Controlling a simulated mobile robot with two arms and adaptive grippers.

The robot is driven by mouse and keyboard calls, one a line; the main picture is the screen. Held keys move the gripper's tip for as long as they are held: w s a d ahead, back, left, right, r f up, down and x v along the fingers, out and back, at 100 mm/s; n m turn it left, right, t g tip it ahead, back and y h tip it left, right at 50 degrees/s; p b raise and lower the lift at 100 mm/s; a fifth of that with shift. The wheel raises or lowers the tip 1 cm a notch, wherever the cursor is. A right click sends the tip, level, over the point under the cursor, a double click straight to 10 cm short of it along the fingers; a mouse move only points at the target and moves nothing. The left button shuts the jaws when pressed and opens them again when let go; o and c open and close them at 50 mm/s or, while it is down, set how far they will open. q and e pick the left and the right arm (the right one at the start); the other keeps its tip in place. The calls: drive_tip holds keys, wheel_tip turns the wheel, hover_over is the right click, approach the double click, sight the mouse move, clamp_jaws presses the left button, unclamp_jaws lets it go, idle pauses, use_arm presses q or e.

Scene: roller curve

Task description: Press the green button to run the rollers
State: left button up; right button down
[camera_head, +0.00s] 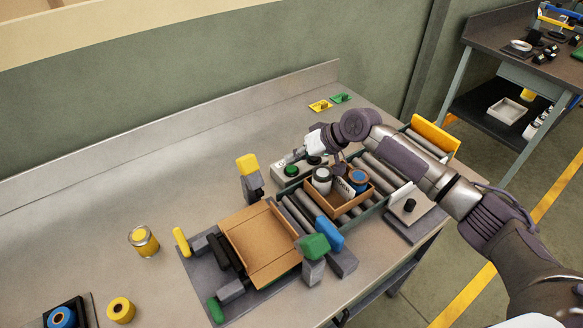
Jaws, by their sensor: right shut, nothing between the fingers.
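The green button (291,170) sits on a small light-grey control box (279,176) near the middle of the bench. My right gripper (284,161) reaches in from the right and is shut and empty. Its fingertips are close to the button, at the box's back edge in the picture; I cannot tell whether they touch anything. The grey rollers (297,213) run in a conveyor just right of the box. A brown tray (338,211) with cans rests on them. My left gripper is not in view.
A yellow-capped post (249,177) is left of the control box. The back left bench is clear.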

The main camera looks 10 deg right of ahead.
drive_tip(key=shift+f, duration=0.1)
drive_tip(key=shift+f, duration=0.3)
